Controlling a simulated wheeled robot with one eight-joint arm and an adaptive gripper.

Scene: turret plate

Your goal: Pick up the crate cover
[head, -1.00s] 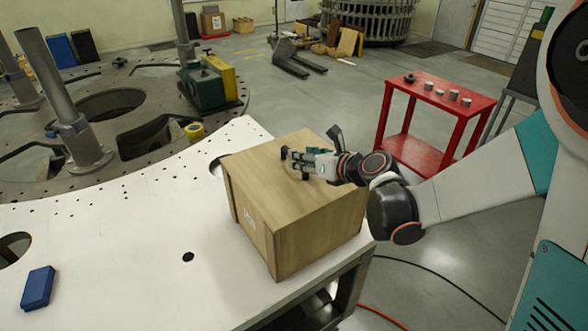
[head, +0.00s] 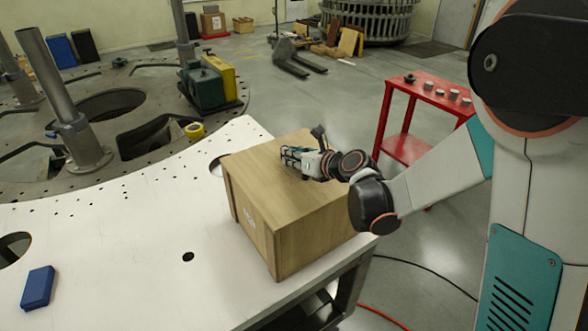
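A wooden crate (head: 257,231) stands on the white plate near its right edge. Its flat wooden cover (head: 255,170) is on top and looks seated on the crate. Any handle on the cover is hidden behind the gripper.
The white plate (head: 120,245) has a blue box (head: 38,287) at front left and clear room between it and the crate. A red cart (head: 408,147) with several small parts stands behind my arm. A yellow roll (head: 194,131) lies beyond the plate.

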